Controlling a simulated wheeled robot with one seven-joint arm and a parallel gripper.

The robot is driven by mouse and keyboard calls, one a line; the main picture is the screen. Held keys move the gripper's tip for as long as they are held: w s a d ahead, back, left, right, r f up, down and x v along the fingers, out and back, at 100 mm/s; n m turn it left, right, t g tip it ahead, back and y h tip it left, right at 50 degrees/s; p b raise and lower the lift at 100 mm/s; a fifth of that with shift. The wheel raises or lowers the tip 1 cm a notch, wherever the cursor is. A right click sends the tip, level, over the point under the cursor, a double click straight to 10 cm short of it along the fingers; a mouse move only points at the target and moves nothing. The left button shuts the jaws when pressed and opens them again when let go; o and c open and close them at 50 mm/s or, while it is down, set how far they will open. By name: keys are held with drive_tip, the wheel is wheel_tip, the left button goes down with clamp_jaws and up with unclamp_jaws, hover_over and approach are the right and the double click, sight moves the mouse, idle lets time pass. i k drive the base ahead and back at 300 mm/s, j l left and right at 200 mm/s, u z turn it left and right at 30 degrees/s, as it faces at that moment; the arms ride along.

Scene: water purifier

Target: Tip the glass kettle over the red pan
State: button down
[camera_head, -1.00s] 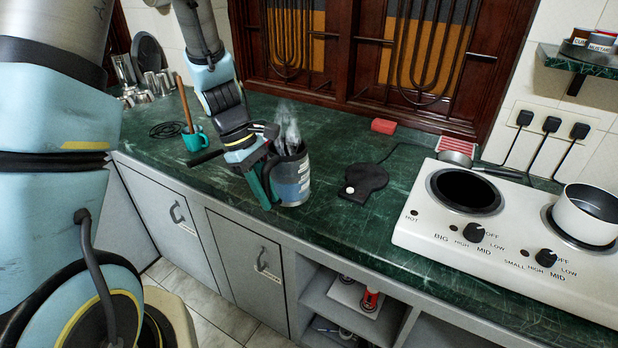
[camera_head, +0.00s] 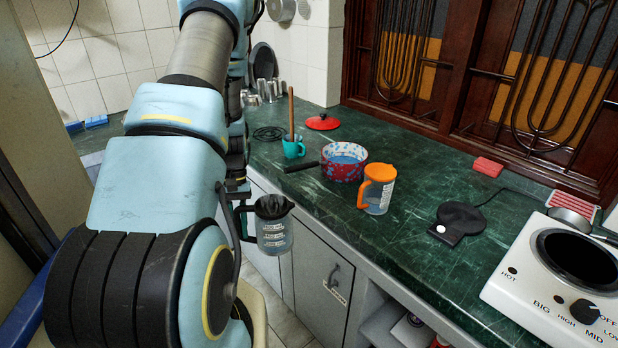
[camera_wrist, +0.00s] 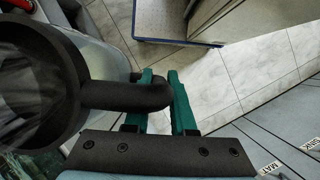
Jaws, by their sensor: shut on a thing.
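The glass kettle (camera_head: 274,236) has a dark rim and a black handle and hangs upright off the counter's front edge. It is left of the red pan (camera_head: 343,170) and nearer to me. My gripper (camera_wrist: 160,76) is shut on the kettle's black handle, with its green fingers around it in the wrist view; my arm mostly hides it in the head view. The kettle's dark rim (camera_wrist: 72,95) and hazy inside fill the left of the wrist view. The patterned red pan stands on the counter, with bluish contents and its dark handle pointing left.
An orange-topped clear jug (camera_head: 377,190) stands just right of the pan. A teal mug (camera_head: 293,148) and a red lid (camera_head: 322,122) are behind it. A black kettle base (camera_head: 458,221) and the white stove (camera_head: 550,285) are farther right. Cabinet fronts (camera_head: 322,275) drop below the counter edge.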

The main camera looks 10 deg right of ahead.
sight(342, 161)
drive_tip(key=i+j, duration=0.3)
drive_tip(key=j, duration=0.2)
drive_tip(key=i+j, duration=0.35)
drive_tip(key=j, duration=0.15)
drive_tip(key=i+j, duration=0.3)
drive_tip(key=j, duration=0.2)
drive_tip(key=i+j, duration=0.3)
drive_tip(key=j, duration=0.15)
